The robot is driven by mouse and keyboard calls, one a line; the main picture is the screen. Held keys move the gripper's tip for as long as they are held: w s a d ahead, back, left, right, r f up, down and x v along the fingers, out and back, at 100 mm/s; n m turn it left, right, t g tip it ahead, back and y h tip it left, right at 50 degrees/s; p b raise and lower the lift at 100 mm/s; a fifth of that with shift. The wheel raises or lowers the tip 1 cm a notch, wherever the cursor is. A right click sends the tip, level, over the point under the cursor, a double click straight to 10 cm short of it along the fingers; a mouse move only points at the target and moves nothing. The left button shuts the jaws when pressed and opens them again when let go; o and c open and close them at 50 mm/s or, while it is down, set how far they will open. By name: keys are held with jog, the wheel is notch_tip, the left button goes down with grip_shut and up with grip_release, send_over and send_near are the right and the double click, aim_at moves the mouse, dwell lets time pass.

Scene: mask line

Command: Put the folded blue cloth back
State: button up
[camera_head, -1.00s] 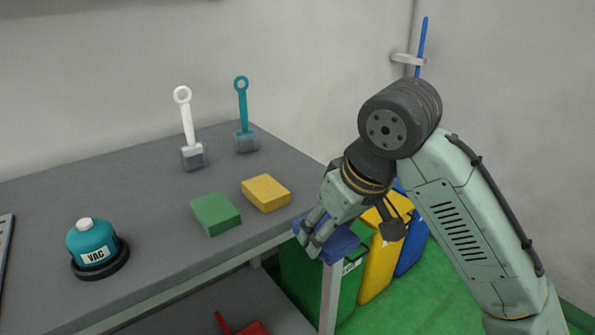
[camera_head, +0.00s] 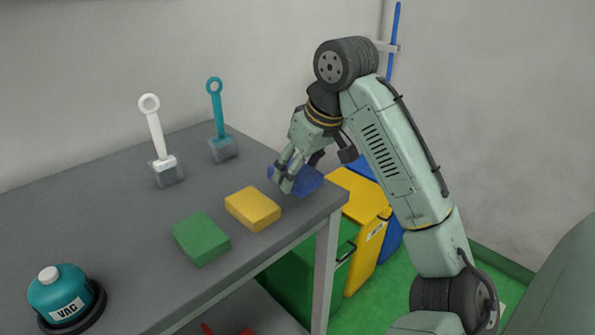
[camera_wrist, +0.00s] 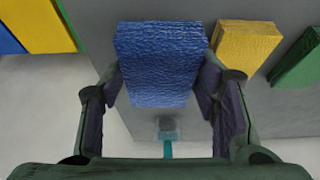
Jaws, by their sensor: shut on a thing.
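The folded blue cloth (camera_head: 308,181) is at the right end of the grey table, beyond the yellow folded cloth (camera_head: 253,208). My gripper (camera_head: 288,176) is shut on it, with fingers on both sides. In the wrist view the blue cloth (camera_wrist: 160,62) sits between the two fingers, with the yellow cloth (camera_wrist: 246,46) just to its right. The green folded cloth (camera_head: 201,239) lies nearer, in line with the yellow one. I cannot tell whether the blue cloth touches the tabletop; part of it is hidden by my fingers.
A teal brush (camera_head: 217,110) and a white brush (camera_head: 152,130) stand in holders at the back. Coloured bins (camera_head: 368,240) stand on the floor beyond the table's right edge (camera_head: 335,200).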

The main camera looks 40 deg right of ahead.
aim_at(299, 174)
jog(key=shift+w+d, duration=0.4)
jog(key=shift+w, duration=0.2)
jog(key=shift+w+d, duration=0.4)
jog(key=shift+w, duration=0.2)
jog(key=f, duration=0.1)
jog(key=f+p, duration=0.1)
jog(key=f, duration=0.1)
jog(key=shift+w+d+f, duration=0.1)
jog(key=shift+d+f, duration=0.05)
jog(key=shift+d, duration=0.05)
jog(key=shift+f, duration=0.25)
jog(key=shift+a+f, duration=0.1)
jog(key=shift+f, duration=0.05)
jog(key=o, duration=1)
jog(key=v, duration=1.2)
jog(key=shift+w, duration=0.1)
